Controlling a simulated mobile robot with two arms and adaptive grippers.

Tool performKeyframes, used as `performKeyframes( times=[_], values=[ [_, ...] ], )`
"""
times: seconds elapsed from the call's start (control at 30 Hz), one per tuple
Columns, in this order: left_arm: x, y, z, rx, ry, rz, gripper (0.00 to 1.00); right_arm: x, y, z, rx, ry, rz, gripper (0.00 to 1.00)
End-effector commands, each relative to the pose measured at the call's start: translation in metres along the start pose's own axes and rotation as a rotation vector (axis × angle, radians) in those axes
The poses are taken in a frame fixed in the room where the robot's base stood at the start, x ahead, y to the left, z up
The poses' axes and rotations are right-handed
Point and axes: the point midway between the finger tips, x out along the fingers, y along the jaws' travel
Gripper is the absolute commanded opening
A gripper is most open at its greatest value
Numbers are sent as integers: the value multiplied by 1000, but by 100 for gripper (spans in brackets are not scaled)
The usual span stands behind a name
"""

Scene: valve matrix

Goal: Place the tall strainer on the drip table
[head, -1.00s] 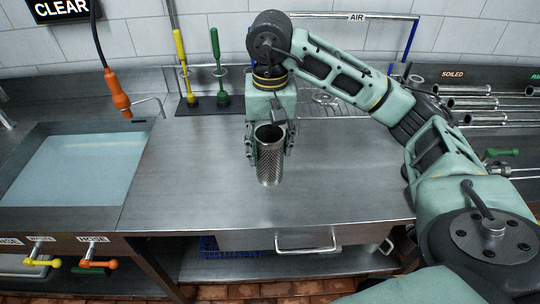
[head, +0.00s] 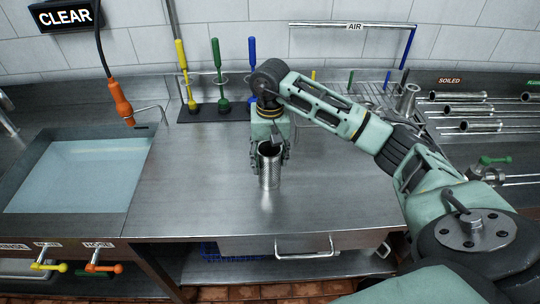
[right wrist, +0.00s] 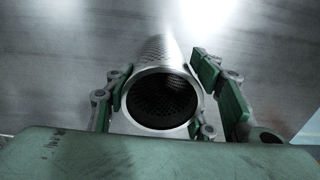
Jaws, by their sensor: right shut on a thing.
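The tall strainer (head: 270,172) is a perforated metal cylinder with an open dark top. It stands upright at the middle of the bare steel counter (head: 190,185); its bottom is at or just above the surface, and I cannot tell if it touches. No surface is labelled as the drip table. My right gripper (head: 269,153) is over the strainer's top with its fingers shut on either side of it. In the right wrist view, the strainer (right wrist: 155,60) shows its round rim between the green-padded fingers (right wrist: 165,112). My left gripper is not in view.
A water-filled basin (head: 80,175) is at left, with an orange-handled hanging tool (head: 121,97) above. Brushes (head: 217,80) stand behind the gripper. A wire rack (head: 345,110) under the AIR sign and metal tubes (head: 470,125) are at back right. Counter around the strainer is clear.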

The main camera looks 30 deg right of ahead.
Motion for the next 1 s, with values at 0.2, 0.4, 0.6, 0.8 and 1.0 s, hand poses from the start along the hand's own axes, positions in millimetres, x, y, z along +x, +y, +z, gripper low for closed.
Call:
performKeyframes(
  times=[0.2,0.4,0.6,0.8,1.0],
  values=[
    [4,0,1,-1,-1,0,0,3,0,0,0,0,0,52],
    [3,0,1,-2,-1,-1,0,3,0,0,0,-1,0,69],
    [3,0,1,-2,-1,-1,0,3,0,0,0,-1,0,69],
    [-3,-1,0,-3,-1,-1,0,-3,0,0,0,-1,0,69],
    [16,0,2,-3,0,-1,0,-32,-1,-2,0,6,-3,69]
  ],
)
